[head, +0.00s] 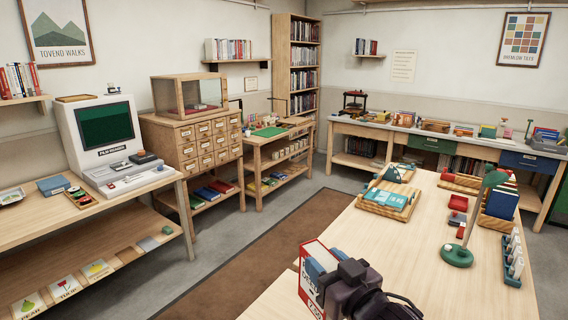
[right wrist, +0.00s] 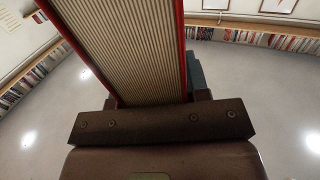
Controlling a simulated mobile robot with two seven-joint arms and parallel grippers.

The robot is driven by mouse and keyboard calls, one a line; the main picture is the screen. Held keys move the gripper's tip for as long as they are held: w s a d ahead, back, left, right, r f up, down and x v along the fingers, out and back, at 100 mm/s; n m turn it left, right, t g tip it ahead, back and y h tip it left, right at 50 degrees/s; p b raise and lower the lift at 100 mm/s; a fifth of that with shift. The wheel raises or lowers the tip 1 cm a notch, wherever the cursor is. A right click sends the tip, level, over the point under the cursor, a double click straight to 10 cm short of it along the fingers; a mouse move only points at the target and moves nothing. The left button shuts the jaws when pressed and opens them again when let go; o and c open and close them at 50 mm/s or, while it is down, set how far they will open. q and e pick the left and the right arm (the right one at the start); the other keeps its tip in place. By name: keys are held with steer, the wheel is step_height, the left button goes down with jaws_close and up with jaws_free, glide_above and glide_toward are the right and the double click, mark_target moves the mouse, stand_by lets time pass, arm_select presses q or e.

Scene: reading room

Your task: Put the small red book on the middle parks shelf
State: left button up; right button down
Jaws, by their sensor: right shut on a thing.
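A red-and-white book (head: 308,290) with lettering on its face stands at the front of the head view. My right gripper (head: 322,266) is shut on it and partly covers it. In the right wrist view the book's cream pages (right wrist: 125,50) show between two red cover edges, filling the space above the gripper's dark body. My left gripper is not in view. A tall wooden bookcase (head: 275,50) at the back holds several rows of books. No shelf label for parks can be read, so I cannot tell which shelf is the parks one.
A wooden table (head: 390,262) lies to the right of the book, with a green lamp (head: 458,254), a tray (head: 370,208) and a book rack (head: 486,220) on it. A brown floor runner (head: 250,260) lies left of it. A card-catalogue cabinet (head: 182,146) stands beyond.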

steer(key=s+d+f+m+t+h, duration=0.2)
steer(key=d+f+m+h, duration=0.3)
steer(key=d, duration=0.8)
steer(key=shift+s+d+f+m+h, duration=0.3)
steer(key=shift+s+f+h, duration=0.35)
steer(key=shift+f+h, duration=1.55)
steer(key=shift+w+a+f+y, duration=0.1)
steer(key=shift+f+y, duration=0.3)
steer(key=shift+y, duration=0.1)
